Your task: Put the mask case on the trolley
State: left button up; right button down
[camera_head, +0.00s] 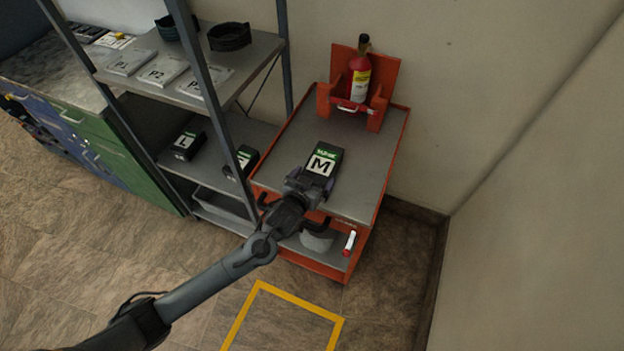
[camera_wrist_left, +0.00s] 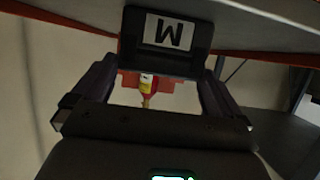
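The mask case (camera_head: 322,161) is a black box with a green band and a white "M" label. It is over the front part of the grey top of the red trolley (camera_head: 350,193); whether it rests there or hovers just above, I cannot tell. My left gripper (camera_head: 308,183) reaches in from the front left and has its fingers at the case's near end. In the left wrist view, upside down, the case (camera_wrist_left: 167,65) sits between the fingertips, which look closed on its sides. My right gripper is not in view.
A red cylinder (camera_head: 358,78) stands in a holder at the trolley's back. A metal shelf unit (camera_head: 268,47) is close on the left, with cases marked "L" (camera_head: 186,146) and another (camera_head: 243,160) lower down. A wall is at right. The trolley top behind the case is clear.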

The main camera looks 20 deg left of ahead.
pick_arm(q)
jog(key=shift+r, duration=0.15)
jog(key=shift+s+r, duration=0.1)
jog(key=shift+s, duration=0.1)
jog(key=p+v, duration=0.2)
jog(key=v, duration=0.9)
jog(key=s+f+m+g, duration=0.1)
jog(key=s+g, duration=0.4)
jog(key=s, duration=0.6)
jog(key=s+a+f+m+g, duration=0.1)
jog(key=s+f+g, duration=0.3)
jog(key=s, duration=0.8)
jog(key=shift+s+g, duration=0.25)
jog(key=shift+g, duration=0.25)
jog(key=shift+a, duration=0.1)
